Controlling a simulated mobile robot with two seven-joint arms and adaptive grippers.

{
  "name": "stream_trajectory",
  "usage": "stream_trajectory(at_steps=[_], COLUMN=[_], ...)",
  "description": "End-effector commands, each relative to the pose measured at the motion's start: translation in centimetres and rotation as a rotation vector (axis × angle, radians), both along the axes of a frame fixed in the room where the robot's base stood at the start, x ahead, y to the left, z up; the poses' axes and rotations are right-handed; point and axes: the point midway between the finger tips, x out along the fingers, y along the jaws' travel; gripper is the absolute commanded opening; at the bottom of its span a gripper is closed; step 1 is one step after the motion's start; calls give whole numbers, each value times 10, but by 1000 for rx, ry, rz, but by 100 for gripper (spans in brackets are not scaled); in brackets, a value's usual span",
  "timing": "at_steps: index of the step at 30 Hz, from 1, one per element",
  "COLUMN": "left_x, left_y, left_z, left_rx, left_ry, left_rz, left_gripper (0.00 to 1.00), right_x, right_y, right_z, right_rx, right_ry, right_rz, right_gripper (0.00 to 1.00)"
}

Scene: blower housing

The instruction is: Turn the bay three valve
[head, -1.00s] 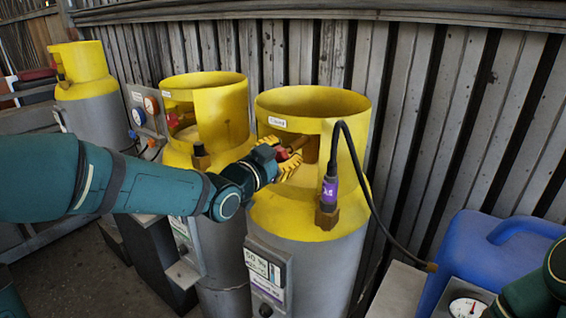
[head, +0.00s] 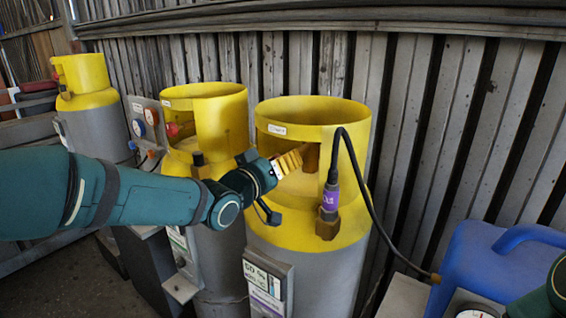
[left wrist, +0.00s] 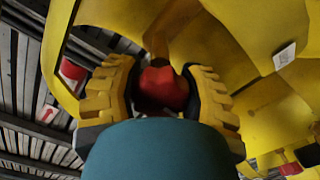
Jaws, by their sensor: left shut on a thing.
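A grey cylinder with a yellow collar (head: 345,112) stands nearest, right of centre in the head view. My left gripper (head: 298,158) reaches through the collar's opening. In the left wrist view its ribbed yellow fingers (left wrist: 163,95) are shut on a red valve knob (left wrist: 162,82), one finger on each side. In the head view the fingers and collar hide that knob. The small label on the collar is too blurred to read. My right gripper is not in view; only a bit of my right arm shows at the right edge.
A black hose with a purple-banded connector (head: 330,197) rises close to the right of my left gripper. A second yellow-collared cylinder (head: 215,112) stands to the left, another (head: 82,75) farther left. A blue jerrycan (head: 480,262) sits at right. A corrugated wall (head: 430,130) closes the back.

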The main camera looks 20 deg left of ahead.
Motion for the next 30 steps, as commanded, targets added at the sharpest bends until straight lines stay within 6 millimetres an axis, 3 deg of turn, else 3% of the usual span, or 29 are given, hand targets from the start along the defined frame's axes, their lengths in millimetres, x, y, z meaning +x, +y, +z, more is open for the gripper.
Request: stream_trajectory(at_steps=[15,30], left_x=[0,0], left_y=[1,1], left_z=[0,0], left_rx=[-308,-359], left_ry=[110,129], left_rz=[1,2], left_gripper=[7,7], right_x=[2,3], right_y=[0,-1], right_z=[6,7], right_rx=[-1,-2], right_ry=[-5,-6], right_rz=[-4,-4], right_gripper=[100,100])
